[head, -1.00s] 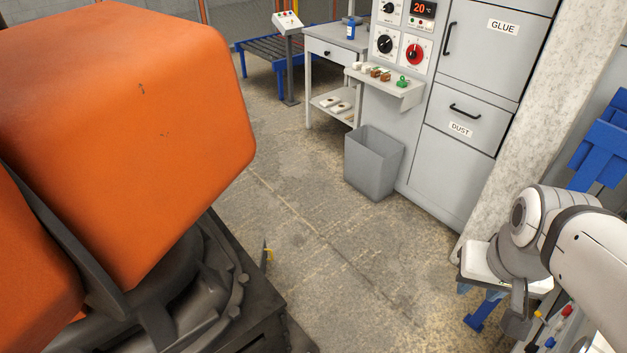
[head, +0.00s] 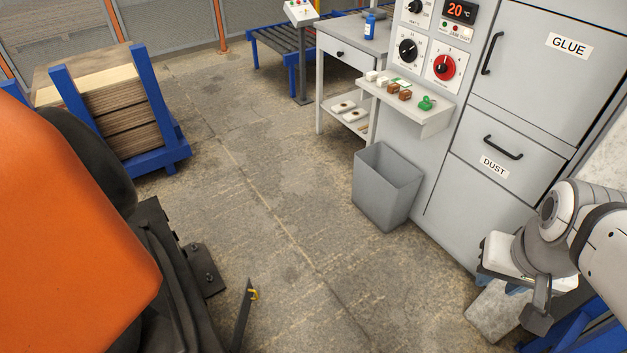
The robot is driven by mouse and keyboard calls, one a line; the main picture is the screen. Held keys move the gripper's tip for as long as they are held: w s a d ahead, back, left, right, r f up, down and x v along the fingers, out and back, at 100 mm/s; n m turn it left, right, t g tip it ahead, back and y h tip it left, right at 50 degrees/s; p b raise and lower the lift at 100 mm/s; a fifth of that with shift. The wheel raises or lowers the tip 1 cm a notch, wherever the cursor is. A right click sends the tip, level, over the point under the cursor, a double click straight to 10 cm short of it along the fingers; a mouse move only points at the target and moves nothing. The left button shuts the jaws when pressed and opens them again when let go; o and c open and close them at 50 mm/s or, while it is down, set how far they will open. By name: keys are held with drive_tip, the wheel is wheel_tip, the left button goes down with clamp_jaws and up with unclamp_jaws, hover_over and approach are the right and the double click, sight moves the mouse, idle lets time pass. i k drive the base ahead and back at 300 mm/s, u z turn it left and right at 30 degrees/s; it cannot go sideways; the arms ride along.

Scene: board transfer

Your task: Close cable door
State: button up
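No part carries a label for a cable door. A thin dark panel (head: 243,318) with a small yellow piece (head: 254,294) stands nearly edge-on near the dark base of the orange machine, at the lower left; it looks like a door standing open, but I cannot be sure. My white and grey arm enters at the right edge. Its dark end part, my gripper (head: 537,312), hangs at the lower right, well apart from the panel. Its fingers cannot be made out, nor whether it holds anything.
The orange machine (head: 65,240) fills the left. A grey cabinet (head: 430,165) with shut GLUE (head: 535,70) and DUST (head: 500,160) doors stands at the right, a grey bin (head: 385,190) before it. A blue rack (head: 165,150) holds boards. The middle floor is clear.

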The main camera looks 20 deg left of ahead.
sight(239, 328)
drive_tip(key=i, duration=0.7)
drive_tip(key=u, duration=1.5)
drive_tip(key=i, duration=0.5)
drive_tip(key=z, duration=0.05)
